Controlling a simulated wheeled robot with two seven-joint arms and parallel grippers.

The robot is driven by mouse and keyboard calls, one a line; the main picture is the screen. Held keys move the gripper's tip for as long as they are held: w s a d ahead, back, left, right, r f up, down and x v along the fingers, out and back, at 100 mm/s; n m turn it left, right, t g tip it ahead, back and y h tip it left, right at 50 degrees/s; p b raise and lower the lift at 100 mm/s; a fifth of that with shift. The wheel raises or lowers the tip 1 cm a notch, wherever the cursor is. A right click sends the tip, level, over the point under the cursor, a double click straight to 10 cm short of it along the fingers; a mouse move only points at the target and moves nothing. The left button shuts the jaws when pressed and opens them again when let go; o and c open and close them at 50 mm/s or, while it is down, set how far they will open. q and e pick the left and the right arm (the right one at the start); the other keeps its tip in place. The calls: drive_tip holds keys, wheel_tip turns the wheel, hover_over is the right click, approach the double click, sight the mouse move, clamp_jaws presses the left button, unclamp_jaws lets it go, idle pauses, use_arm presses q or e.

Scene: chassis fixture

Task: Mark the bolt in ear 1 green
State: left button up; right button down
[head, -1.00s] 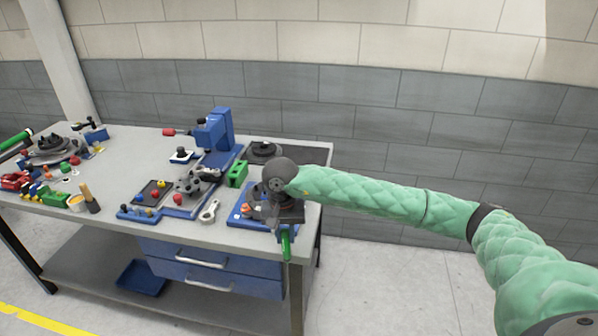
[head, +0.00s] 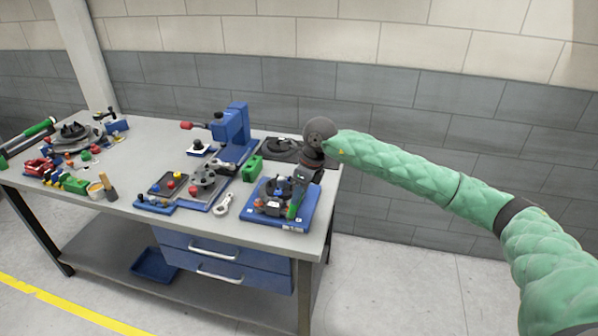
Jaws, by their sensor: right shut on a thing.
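The chassis fixture shows as a blue plate (head: 262,222) with dark round parts (head: 276,187) on it, at the right front of the bench. My right gripper (head: 299,190) reaches down over the right side of this plate. It is shut on a green marker (head: 293,209), held roughly upright with its lower end close to the plate. I cannot tell whether the marker touches anything. The bolt and ear 1 are too small to tell apart from the other parts. My left gripper is not in view.
A blue press (head: 232,125) with a red-tipped lever stands behind. A green block (head: 252,168), a metal link (head: 223,205) and a small blue tray of knobs (head: 154,204) lie left of the fixture. A dark disc (head: 283,149) lies behind it. The bench's right edge is near.

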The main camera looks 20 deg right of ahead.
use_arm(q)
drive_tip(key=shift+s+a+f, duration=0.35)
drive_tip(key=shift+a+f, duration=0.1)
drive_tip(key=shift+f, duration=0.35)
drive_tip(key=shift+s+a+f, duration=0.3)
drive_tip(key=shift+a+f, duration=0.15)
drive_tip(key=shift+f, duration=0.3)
use_arm(e)
drive_tip(key=shift+w+d+r+m+t+h, duration=0.1)
drive_tip(key=shift+w+d+m+t+h, duration=0.35)
drive_tip(key=shift+m, duration=1.35)
drive_tip(key=shift+w+r+m+t, duration=0.1)
drive_tip(key=shift+w+m+t, duration=0.7)
drive_tip(key=shift+m, duration=1)
drive_tip(key=shift+w+d+m+t+h, duration=0.25)
drive_tip(key=shift+w+m+t, duration=0.35)
drive_tip(key=shift+m, duration=1.2)
